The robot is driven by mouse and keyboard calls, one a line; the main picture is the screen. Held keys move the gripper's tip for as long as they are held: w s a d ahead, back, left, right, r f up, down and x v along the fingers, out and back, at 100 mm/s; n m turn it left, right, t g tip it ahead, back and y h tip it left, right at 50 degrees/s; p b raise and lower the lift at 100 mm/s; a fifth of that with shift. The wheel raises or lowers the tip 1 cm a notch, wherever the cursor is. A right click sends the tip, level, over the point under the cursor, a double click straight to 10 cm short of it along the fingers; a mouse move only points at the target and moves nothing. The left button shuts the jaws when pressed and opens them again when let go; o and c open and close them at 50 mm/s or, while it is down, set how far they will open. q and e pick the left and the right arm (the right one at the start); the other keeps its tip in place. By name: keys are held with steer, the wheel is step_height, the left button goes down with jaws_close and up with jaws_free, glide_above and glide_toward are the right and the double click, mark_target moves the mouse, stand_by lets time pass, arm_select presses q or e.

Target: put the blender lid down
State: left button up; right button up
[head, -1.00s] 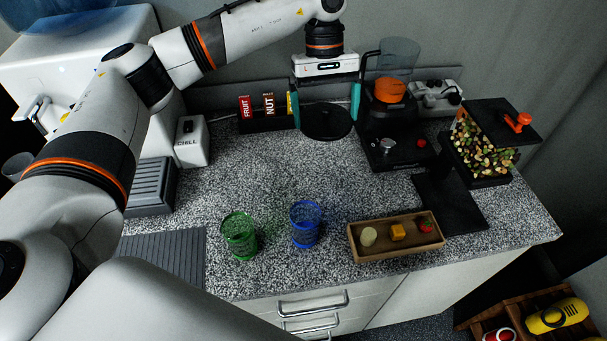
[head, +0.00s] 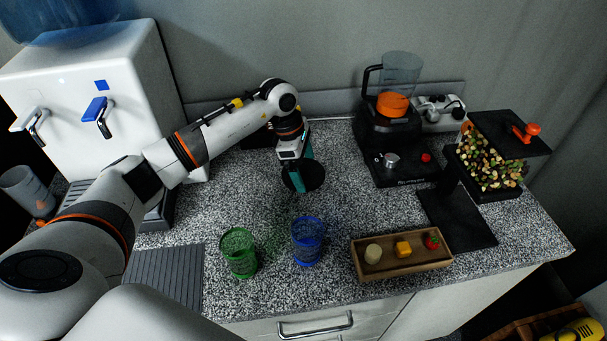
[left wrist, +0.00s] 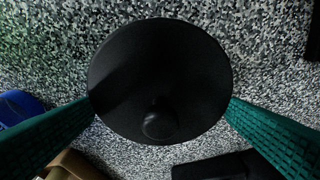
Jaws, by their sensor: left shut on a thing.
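The blender lid (head: 316,179) is a round black disc. My left gripper (head: 303,170) is shut on it, with its teal fingers at opposite sides of the rim. In the left wrist view the lid (left wrist: 160,70) fills the middle between the fingers, with its round knob facing the camera. The lid is over the open speckled counter (head: 350,210); I cannot tell whether it touches the surface. The blender (head: 393,135), with a clear jug and orange contents, stands at the back right, apart from the lid. My right gripper is not in view.
A green glass (head: 239,256) and a blue glass (head: 307,243) stand in front of the lid. A wooden tray (head: 405,268) with food pieces lies front right. A nut dispenser (head: 487,165) is at the right, a water dispenser (head: 95,110) at the left. Counter around the lid is clear.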

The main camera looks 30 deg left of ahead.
mark_target(301, 172)
arm_select(q)
steer(key=shift+f, duration=0.45)
step_height(301, 172, down, 3)
steer(key=shift+r+p, duration=0.1)
steer(key=shift+p, duration=0.3)
steer(key=o, duration=0.7)
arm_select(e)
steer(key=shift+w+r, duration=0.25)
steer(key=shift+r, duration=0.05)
arm_select(q)
steer(key=shift+r, duration=0.15)
steer(key=b+v, duration=0.3)
steer(key=v, duration=0.7)
steer(key=shift+a+r, duration=0.1)
steer(key=shift+r, duration=0.2)
steer(key=shift+a+r, duration=0.1)
steer(key=shift+r, duration=0.45)
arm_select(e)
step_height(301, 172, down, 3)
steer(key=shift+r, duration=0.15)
